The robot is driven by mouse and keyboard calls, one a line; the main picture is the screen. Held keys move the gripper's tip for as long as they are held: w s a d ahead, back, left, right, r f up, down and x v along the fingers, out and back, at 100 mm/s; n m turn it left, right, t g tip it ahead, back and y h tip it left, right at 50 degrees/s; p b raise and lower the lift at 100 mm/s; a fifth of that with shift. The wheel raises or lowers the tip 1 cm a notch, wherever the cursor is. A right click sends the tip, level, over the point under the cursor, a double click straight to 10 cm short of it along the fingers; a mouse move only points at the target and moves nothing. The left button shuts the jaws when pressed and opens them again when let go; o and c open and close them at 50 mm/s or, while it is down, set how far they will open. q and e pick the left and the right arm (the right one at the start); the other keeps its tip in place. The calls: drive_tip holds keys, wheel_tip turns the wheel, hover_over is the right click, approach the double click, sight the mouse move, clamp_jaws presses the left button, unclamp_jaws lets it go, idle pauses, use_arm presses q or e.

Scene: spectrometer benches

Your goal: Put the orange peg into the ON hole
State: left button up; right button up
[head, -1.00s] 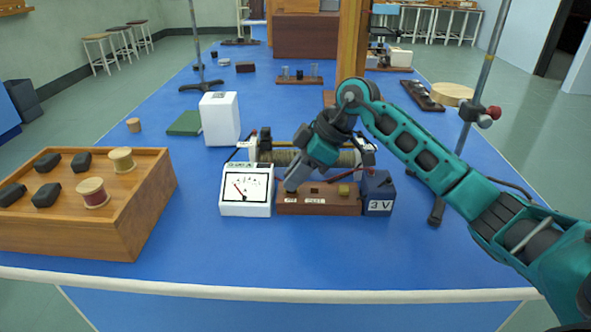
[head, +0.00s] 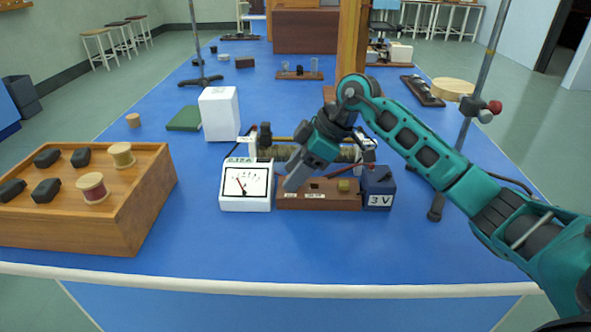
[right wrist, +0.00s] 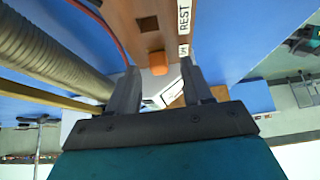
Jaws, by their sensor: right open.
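My right gripper (head: 291,184) is open above the left end of a brown wooden board (head: 333,201) on the blue bench. In the right wrist view its fingers (right wrist: 160,88) are apart, with nothing between them. The orange peg (right wrist: 158,63) stands in the board just beyond the fingertips, beside a short, partly hidden label (right wrist: 186,52) that seems to be ON. An empty hole (right wrist: 148,23) lies beside the REST label (right wrist: 184,15). In the head view the gripper hides the peg. My left gripper is not in view.
A white meter (head: 245,187) stands left of the board and a dark 3 V battery box (head: 378,188) right of it. A long coil (head: 285,153) lies behind. A wooden box (head: 130,225) with spools is at left. The bench front is clear.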

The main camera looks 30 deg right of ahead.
drive_tip(key=p+v, duration=0.2)
drive_tip(key=v, duration=1)
drive_tip(key=shift+d+r, duration=0.15)
drive_tip(key=shift+r, duration=0.2)
drive_tip(key=shift+s, duration=0.1)
